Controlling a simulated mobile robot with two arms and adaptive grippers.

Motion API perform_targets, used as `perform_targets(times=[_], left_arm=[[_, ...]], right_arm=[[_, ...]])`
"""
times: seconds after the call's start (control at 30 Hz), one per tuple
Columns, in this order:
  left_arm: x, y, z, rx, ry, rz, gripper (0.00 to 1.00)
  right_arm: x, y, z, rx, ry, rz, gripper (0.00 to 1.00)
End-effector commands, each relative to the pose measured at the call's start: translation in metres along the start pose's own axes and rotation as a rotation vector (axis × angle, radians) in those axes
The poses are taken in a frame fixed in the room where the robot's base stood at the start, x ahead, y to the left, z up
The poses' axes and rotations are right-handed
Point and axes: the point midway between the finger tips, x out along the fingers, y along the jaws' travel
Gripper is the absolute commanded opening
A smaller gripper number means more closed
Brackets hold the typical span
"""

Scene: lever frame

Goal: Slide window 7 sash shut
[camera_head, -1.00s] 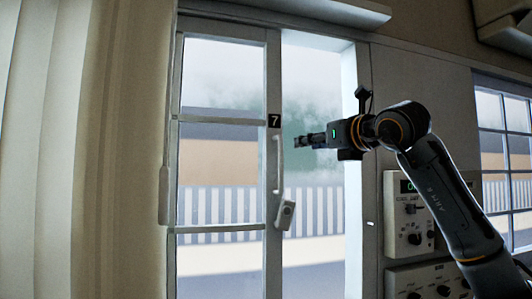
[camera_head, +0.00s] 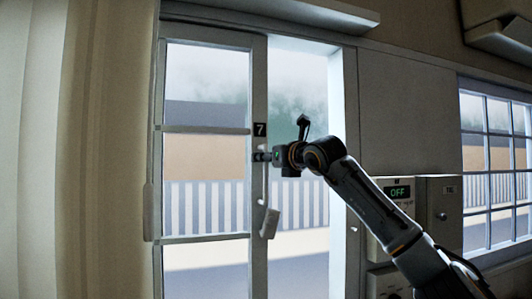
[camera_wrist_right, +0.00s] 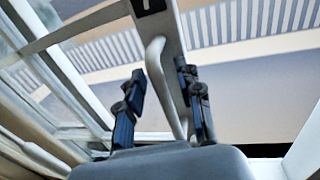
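The window 7 sash (camera_head: 258,90) is a pale framed pane with a black "7" plate (camera_head: 260,130) on its right stile. It stands open, with a gap between it and the right jamb (camera_head: 344,150). A white bar handle (camera_head: 265,190) is on the stile, partly hidden by my right gripper (camera_head: 258,156) in the head view. In the right wrist view the fingers of this gripper (camera_wrist_right: 162,78) are apart, one on each side of the handle (camera_wrist_right: 156,52). Contact with the handle cannot be told. My left gripper is not in view.
A grey latch-like block (camera_head: 269,223) hangs below the handle. Right of the jamb are a control panel reading "OFF" (camera_head: 398,192) and a grey box (camera_head: 440,215). A second, gridded window (camera_head: 490,165) is farther right. A curtain (camera_head: 60,150) hangs at the left.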

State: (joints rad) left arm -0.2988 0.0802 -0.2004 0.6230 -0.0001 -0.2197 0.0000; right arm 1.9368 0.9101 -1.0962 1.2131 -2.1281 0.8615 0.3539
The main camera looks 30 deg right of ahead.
Motion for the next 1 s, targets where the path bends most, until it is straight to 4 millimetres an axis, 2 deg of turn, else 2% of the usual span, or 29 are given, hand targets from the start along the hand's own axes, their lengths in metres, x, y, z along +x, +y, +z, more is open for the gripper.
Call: perform_targets(times=[0.27,0.43,0.77,0.87,1.0], left_arm=[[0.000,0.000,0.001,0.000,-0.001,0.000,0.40],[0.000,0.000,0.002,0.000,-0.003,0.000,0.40],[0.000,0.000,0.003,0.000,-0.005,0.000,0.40],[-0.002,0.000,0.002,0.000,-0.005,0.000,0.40],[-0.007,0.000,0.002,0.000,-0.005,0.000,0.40]], right_arm=[[0.001,0.000,-0.001,0.000,0.000,0.000,0.34],[0.001,0.000,0.000,0.000,0.000,0.000,0.00],[0.001,-0.001,0.000,0.000,0.000,0.000,0.00],[-0.001,-0.008,0.000,0.001,0.001,-0.002,0.00],[-0.005,-0.030,0.001,0.004,0.002,-0.005,0.00]])
